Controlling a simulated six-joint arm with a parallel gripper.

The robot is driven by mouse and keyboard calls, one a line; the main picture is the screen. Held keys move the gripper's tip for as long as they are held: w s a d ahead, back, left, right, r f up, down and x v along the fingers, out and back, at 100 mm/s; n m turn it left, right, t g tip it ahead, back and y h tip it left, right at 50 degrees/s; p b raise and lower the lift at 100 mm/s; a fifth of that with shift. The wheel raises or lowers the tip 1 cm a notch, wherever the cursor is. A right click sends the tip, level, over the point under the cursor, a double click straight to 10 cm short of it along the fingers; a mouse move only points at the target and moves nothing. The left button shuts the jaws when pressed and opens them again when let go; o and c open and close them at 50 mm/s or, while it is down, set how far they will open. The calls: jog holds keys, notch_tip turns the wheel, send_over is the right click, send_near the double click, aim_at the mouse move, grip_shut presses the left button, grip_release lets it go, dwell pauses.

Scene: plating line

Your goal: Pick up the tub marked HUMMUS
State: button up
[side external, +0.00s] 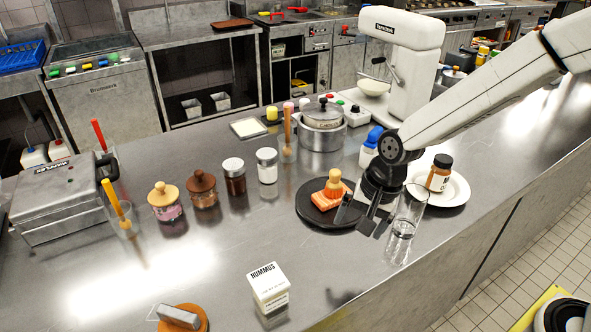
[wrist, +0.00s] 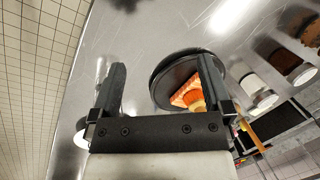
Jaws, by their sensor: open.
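The tub marked HUMMUS (side external: 269,287) is a small white tub with dark lettering, standing upright on the metal counter near the front of the side view. Nothing touches it. My gripper (side external: 359,217) is to the right of the tub and further back, above the counter by the dark plate and the clear glass. Its two black fingers (wrist: 162,80) are spread apart in the wrist view, with nothing held between them. I cannot make out the tub in the wrist view.
A dark round plate (side external: 312,212) with orange food (side external: 333,190) lies beside my gripper, close to a clear glass (side external: 406,215). A white plate (side external: 458,190) carries an orange-brown jar (side external: 439,172). Jars and a waffle iron (side external: 62,196) stand left. Counter around the tub is mostly clear.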

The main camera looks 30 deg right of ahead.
aim_at(270, 279)
jog(key=a+m, duration=0.2)
jog(key=a, duration=0.3)
jog(key=w+a+m+g+y, duration=0.1)
jog(key=a+m, duration=0.2)
jog(key=a, duration=0.2)
jog(key=a+f+m+y, duration=0.1)
jog(key=a+m, duration=0.2)
jog(key=a, duration=0.2)
jog(key=shift+w+a+f+g, duration=0.1)
jog(key=shift+w+a+g, duration=0.2)
jog(key=shift+w, duration=0.1)
jog(key=shift+a+m, duration=0.3)
jog(key=shift+a, duration=0.2)
jog(key=shift+x, duration=1.35)
jog(key=shift+x, duration=2.55)
jog(key=shift+s, duration=0.15)
jog(key=c, duration=1.1)
jog(key=shift+c, duration=0.2)
